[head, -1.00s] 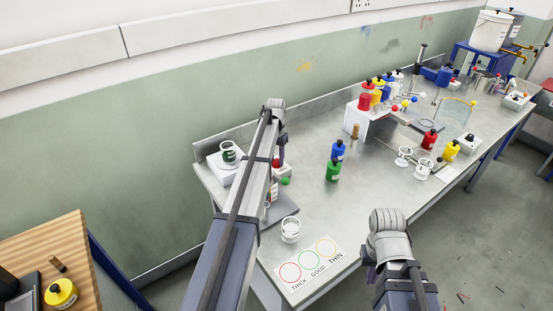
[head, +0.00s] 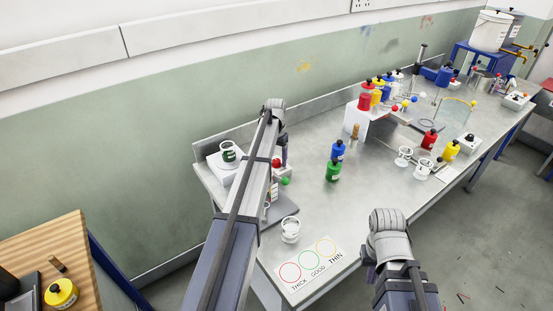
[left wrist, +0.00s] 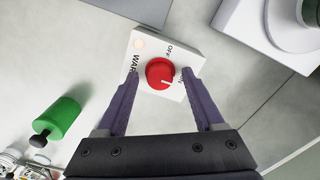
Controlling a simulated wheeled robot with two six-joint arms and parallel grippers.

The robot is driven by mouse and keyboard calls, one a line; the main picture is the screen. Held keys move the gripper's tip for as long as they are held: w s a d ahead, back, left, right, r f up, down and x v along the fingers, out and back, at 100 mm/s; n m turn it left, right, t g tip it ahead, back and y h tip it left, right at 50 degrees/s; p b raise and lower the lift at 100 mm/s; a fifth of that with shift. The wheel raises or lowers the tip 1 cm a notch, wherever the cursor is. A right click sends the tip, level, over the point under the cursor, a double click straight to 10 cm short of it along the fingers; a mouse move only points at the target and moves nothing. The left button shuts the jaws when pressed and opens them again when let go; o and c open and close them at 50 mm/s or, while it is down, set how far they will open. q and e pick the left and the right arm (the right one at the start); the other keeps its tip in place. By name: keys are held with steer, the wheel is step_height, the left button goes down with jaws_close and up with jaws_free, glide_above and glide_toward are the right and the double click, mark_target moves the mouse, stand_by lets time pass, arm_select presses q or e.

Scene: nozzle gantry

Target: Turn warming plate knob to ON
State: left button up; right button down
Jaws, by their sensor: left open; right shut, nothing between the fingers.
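The warming plate's control box (left wrist: 143,45) is white, with OFF and ON lettering, and fills the top middle of the left wrist view. Its round red knob (left wrist: 160,73) has a white mark pointing toward the bottom of that picture. In the head view the knob (head: 276,163) shows beside my left arm. My left gripper (left wrist: 160,80) is open, with one purple finger on each side of the knob; I cannot tell whether they touch it. It also shows in the head view (head: 284,150). My right gripper (head: 369,272) is shut and empty off the table's front edge, mostly hidden by its arm.
A white stand with a cup (head: 229,153) is left of my left arm. A white cup (head: 290,230) and a THICK/GOOD/THIN card (head: 311,272) are at the front.

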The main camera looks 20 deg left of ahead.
mark_target(276, 161)
arm_select(q)
steer(key=shift+r, duration=0.1)
step_height(276, 161, up, 8)
steer(key=p, duration=0.7)
steer(key=shift+p, duration=0.4)
steer(key=shift+f, duration=0.2)
steer(key=s+d+m, duration=0.1)
steer(key=s+d, duration=0.6)
steer(key=d, duration=0.3)
steer(key=s+d, duration=0.7)
steer(key=d, duration=0.2)
steer(key=s+d+m, duration=0.1)
steer(key=s+d, duration=0.5)
steer(key=s, duration=0.3)
steer(key=s+d+m+y, duration=0.1)
steer(key=s+d, duration=0.4)
steer(key=s, duration=0.4)
steer(key=shift+s+d+f, duration=0.15)
steer(key=shift+s+d, duration=0.2)
steer(key=shift+d, duration=0.05)
